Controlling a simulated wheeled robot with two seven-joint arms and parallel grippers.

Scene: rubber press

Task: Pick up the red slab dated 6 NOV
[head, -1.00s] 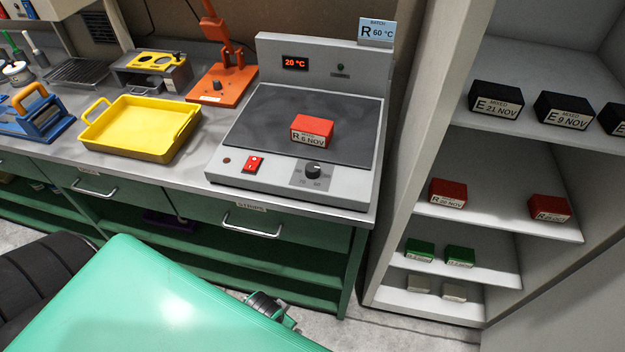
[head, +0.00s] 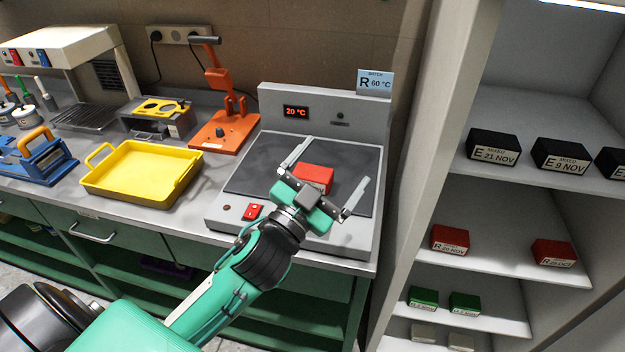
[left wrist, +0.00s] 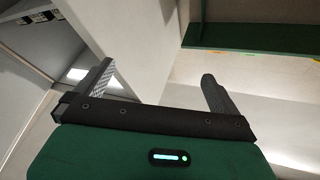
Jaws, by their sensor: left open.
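The red slab (head: 315,177) lies on the dark plate of the grey hot press (head: 240,213), which reads 20 °C. Its label is now covered by my gripper; a second ago it read R 6 NOV. My left gripper (head: 335,162) is open and empty, over the front of the plate. Its two fingers point towards the back, one on each side of the slab in the picture, wide apart from it. How high it is above the slab I cannot tell. The left wrist view shows the spread fingers (left wrist: 155,85) with no slab between them. My right gripper is not in view.
A yellow tray (head: 135,190) and an orange stand (head: 217,138) are left of the press. A batch sign (head: 375,82) stands on its back panel. The shelf at right holds black slabs (head: 492,148), two other red slabs (head: 450,239) and green ones.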

